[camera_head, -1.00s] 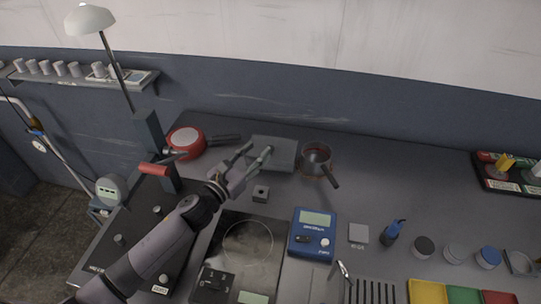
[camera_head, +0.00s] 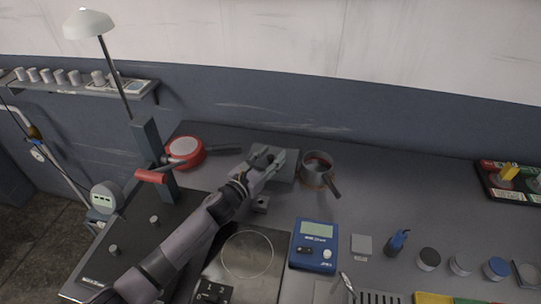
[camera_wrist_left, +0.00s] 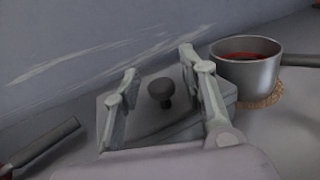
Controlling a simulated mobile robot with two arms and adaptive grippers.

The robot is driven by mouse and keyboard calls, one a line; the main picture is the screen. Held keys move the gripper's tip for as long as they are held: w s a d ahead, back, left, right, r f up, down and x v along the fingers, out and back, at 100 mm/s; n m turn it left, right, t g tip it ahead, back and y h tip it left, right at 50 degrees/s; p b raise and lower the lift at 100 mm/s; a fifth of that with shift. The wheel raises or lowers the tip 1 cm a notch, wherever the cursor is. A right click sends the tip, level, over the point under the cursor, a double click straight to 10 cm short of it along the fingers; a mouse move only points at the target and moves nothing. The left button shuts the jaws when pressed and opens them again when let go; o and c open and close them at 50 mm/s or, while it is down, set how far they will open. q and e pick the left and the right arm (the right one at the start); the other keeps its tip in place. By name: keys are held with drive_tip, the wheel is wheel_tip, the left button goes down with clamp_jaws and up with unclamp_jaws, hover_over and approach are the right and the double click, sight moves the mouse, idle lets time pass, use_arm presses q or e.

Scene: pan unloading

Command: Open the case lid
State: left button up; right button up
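The case (camera_head: 288,171) is a low grey box at the back of the counter, partly hidden by my left gripper in the head view. In the left wrist view, its flat grey lid (camera_wrist_left: 147,118) looks closed and carries a dark round knob (camera_wrist_left: 160,90). My left gripper (camera_head: 267,156) is over the case. In the left wrist view, the gripper (camera_wrist_left: 160,65) is open, with one finger on each side of the knob and visible space between. I cannot tell how high the fingers are above the lid. My right gripper is not in view.
A saucepan (camera_head: 317,172) with red contents stands just right of the case. A red pan (camera_head: 186,151) lies to the left, its dark handle pointing toward the case. A blue scale (camera_head: 314,246) sits nearer the front. The wall is close behind.

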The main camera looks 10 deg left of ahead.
use_arm(q)
drive_tip(key=shift+c, duration=0.3)
clamp_jaws()
idle(0.6)
